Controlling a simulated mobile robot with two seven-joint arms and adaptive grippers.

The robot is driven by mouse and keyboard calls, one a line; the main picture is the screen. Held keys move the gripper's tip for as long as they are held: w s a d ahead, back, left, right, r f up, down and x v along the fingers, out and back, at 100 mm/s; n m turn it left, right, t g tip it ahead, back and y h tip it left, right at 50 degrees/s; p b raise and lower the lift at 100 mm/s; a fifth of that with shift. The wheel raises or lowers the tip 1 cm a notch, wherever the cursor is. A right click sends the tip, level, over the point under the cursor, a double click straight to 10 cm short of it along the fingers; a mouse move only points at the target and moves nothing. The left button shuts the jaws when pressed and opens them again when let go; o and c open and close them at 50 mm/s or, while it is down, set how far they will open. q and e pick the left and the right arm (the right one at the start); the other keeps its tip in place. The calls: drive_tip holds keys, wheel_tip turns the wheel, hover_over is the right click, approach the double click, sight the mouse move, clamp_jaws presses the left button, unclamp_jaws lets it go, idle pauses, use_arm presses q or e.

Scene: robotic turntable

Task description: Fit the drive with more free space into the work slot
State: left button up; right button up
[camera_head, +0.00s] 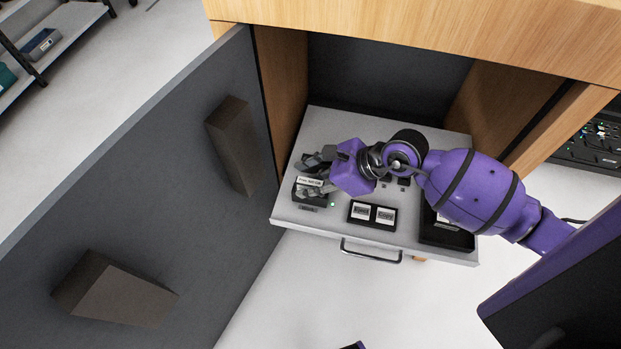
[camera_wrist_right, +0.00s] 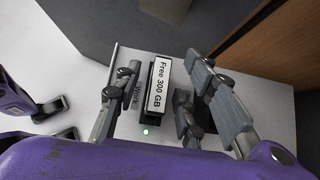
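A dark drive (camera_head: 311,181) with a white label reading "Free 300 GB" stands at the left of the pulled-out tray (camera_head: 290,213). It also shows in the right wrist view (camera_wrist_right: 158,88), beside a "Work" marking and a lit green light. My right gripper (camera_head: 312,174) is over this drive. In the wrist view its fingers (camera_wrist_right: 163,62) are spread on both sides of the drive, with a gap visible on the left. My left gripper (camera_wrist_right: 58,120) shows at the left of the wrist view, fingers apart and empty. No second drive's free-space label is readable; my right arm hides part of the tray.
A black panel with two white labelled buttons (camera_head: 373,215) is mid-tray. A black box (camera_head: 445,236) at the right is partly behind my arm. The tray has a front handle (camera_head: 371,256). A grey door (camera_head: 150,150) stands open at left. The wooden cabinet (camera_head: 430,35) overhangs the tray's back.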

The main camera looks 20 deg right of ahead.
drive_tip(key=v, duration=1.2)
